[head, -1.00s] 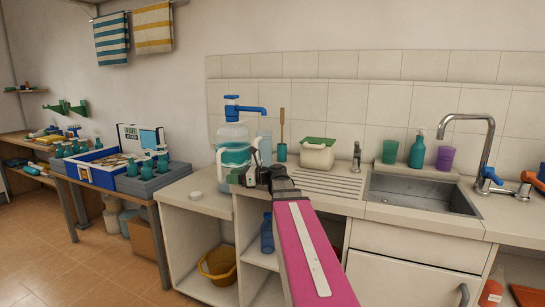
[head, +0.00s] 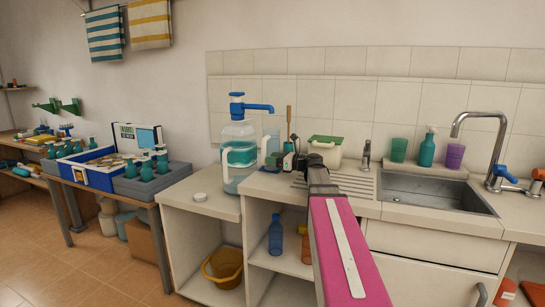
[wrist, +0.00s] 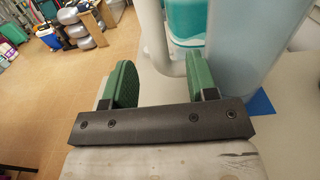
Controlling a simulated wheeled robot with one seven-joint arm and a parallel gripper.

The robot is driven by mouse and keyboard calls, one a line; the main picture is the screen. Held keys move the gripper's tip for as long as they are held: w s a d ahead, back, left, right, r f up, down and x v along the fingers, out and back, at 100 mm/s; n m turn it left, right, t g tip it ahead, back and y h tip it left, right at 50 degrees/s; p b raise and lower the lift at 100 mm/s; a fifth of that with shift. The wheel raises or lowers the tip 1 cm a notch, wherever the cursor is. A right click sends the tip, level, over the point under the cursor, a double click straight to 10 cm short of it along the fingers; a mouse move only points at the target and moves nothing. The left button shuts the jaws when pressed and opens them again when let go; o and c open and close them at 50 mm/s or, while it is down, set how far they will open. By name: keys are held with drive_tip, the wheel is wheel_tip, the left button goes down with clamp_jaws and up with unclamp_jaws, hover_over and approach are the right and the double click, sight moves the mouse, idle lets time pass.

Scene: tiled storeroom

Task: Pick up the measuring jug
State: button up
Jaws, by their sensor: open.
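A clear, pale-blue container (head: 271,143), which looks like the measuring jug, stands on the counter just right of the large pump bottle (head: 239,160). In the wrist view the clear container (wrist: 240,45) fills the upper right, close beyond the right finger; I cannot tell whether they touch. My gripper (head: 287,161) is open and empty, pointing left at low height over the counter. In the wrist view its green fingers (wrist: 163,85) stand apart. A whitish handle (wrist: 157,38) shows beyond the gap, apparently on the bottle with teal liquid. The container's lower part is partly hidden by my gripper.
A cream tub with green lid (head: 324,148) stands behind my gripper. The sink (head: 432,193) and curved tap (head: 490,140) are at right.

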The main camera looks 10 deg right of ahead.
drive_tip(key=shift+x, duration=3.05)
drive_tip(key=shift+r, duration=0.15)
clamp_jaws()
